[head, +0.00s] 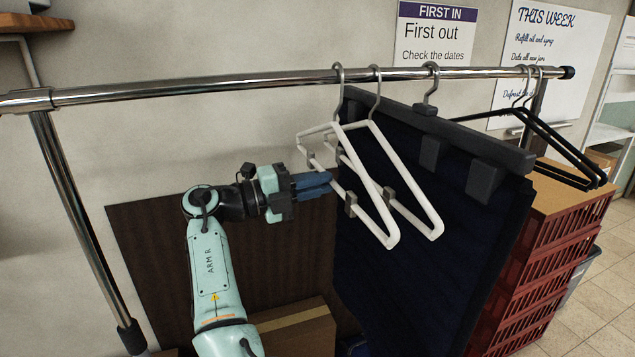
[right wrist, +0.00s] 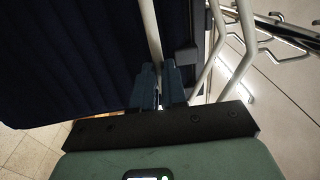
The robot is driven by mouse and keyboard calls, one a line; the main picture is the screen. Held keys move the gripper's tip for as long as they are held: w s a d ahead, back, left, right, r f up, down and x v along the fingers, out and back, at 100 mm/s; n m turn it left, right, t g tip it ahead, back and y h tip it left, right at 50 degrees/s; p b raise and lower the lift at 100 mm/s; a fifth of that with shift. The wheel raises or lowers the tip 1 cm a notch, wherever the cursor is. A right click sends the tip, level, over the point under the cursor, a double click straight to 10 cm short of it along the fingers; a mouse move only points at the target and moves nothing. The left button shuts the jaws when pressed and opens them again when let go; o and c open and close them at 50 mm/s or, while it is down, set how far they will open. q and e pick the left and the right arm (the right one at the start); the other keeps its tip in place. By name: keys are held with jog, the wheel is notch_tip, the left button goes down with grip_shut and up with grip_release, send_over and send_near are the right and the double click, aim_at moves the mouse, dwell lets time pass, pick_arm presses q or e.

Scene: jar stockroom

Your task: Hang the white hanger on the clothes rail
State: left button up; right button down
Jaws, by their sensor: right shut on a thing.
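Two white hangers are side by side on the chrome clothes rail (head: 200,88) in the head view. The left white hanger (head: 372,208) has its hook at the rail, apparently over the top. My right gripper (head: 327,183) is shut on its lower bar, with the blue fingers coming in from the left. In the right wrist view the fingers (right wrist: 160,85) close around a white bar (right wrist: 149,30). The second white hanger (head: 414,214) hangs just to the right. Whether the held hanger's hook bears on the rail is unclear. My left gripper is out of view.
A dark navy cloth (head: 400,300) hangs from a clamp hanger (head: 450,125) close to the right of the white hangers. Black hangers (head: 560,145) hang near the rail's right end. Red crates (head: 545,260) stand below. The rail's left stretch is clear.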

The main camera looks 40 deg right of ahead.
jog(key=shift+s, duration=0.1)
jog(key=c, duration=1.1)
grip_release()
jog(key=shift+a, duration=0.1)
